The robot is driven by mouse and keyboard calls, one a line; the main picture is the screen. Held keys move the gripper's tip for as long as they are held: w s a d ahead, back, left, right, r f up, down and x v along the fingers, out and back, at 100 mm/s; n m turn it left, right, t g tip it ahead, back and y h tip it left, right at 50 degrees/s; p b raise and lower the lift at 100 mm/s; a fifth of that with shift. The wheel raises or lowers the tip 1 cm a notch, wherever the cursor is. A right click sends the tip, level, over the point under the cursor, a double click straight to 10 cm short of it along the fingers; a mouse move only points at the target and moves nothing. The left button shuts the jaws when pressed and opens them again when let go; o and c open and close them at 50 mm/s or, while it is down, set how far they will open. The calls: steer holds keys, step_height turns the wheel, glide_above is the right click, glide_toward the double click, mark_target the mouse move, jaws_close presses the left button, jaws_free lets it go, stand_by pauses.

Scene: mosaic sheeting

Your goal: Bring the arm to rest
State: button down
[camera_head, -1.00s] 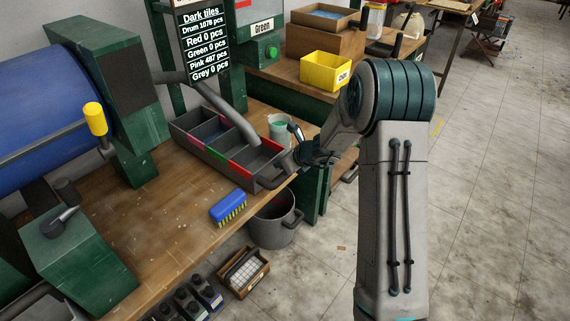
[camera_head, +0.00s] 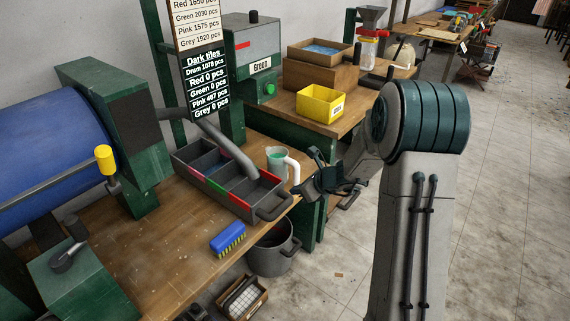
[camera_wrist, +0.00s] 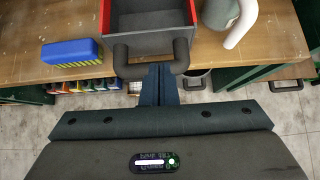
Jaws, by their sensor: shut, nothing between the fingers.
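My gripper (camera_head: 302,186) is at the right end of the sorting tray, beside the tray's end handle and just right of the jug. In the wrist view its two fingers (camera_wrist: 160,72) are together with nothing between them, and they overlap the tray handle in the picture. I cannot tell whether they touch it. The grey tray (camera_head: 236,203) has several compartments with red, green and pink rim markings and stands on the wooden bench. A jug (camera_head: 275,160) with a white handle and something green in it stands behind the tray's right end.
A blue brush (camera_head: 228,238) lies on the bench (camera_head: 150,240) in front of the tray. A grey pot (camera_head: 270,258) stands below the bench edge. A yellow bin (camera_head: 318,104) is on the rear bench.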

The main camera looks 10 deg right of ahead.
steer(key=s+a+r+n+g+h+p, duration=0.1)
steer(key=s+a+r+n+g+p, duration=0.15)
steer(key=s+r+n, duration=0.5)
steer(key=s+a+r+n+g+p, duration=0.1)
steer(key=s+r+n+p, duration=0.2)
steer(key=s+r+n, duration=0.45)
steer(key=s+d+r+n+h+p, duration=0.2)
steer(key=s+d+r+n+h, duration=0.1)
steer(key=s+n, duration=0.3)
steer(key=s+d+r+n+h+p, duration=0.2)
steer(key=s+d+r+n, duration=0.2)
steer(key=s, duration=0.6)
steer(key=shift+d+r+n+h, duration=0.3)
steer(key=shift+r+n+h, duration=0.1)
steer(key=shift+r+n, duration=0.4)
steer(key=shift+f+g, duration=0.1)
steer(key=shift+g, duration=0.15)
